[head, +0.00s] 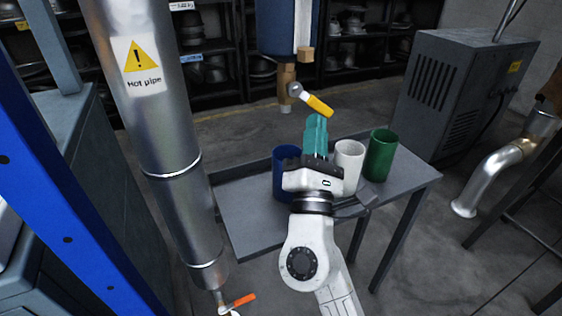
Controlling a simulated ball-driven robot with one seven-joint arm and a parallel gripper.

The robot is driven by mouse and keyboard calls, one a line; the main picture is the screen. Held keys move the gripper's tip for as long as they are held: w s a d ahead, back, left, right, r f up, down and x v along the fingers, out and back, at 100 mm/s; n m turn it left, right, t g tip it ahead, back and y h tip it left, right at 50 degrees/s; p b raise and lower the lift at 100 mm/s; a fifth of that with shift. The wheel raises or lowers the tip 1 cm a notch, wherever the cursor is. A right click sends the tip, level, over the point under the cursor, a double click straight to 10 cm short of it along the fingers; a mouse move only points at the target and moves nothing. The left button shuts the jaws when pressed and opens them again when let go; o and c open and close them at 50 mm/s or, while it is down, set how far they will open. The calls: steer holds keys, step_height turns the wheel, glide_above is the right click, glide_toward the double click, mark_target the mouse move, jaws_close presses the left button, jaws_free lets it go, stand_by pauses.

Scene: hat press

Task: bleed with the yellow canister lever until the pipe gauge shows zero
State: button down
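The blue canister (285,28) hangs at the top of the head view, with a brass valve (287,84) below it. Its yellow lever (319,105) slants down to the right from the valve. My gripper (317,122), with teal fingers, points up just below the lever's yellow end. A small gap seems to show between them, and I cannot tell if they touch. The fingers overlap in this view, so their opening is not clear. No readable pipe gauge face shows in this view.
A grey table (242,222) bears blue (283,160), white (349,162) and green (381,152) cups around my gripper. The hot pipe (160,130) stands left, with an orange lever (243,300) at its foot. A grey cabinet (450,95) stands right.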

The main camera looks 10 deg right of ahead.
steer(key=d+n+b, duration=0.1)
steer(key=b, duration=0.1)
steer(key=d+r+n+y+b, duration=0.1)
steer(key=shift+w+d+r+t+y+b, duration=0.1)
steer(key=shift+w+r+t+y+b, duration=0.2)
steer(key=shift+w+t+b, duration=0.1)
steer(key=shift+w+d+r, duration=0.15)
steer(key=shift+d+r, duration=0.35)
steer(key=shift+r, duration=0.05)
steer(key=shift+d+r, duration=0.1)
steer(key=shift+r, duration=0.05)
stand_by(0.3)
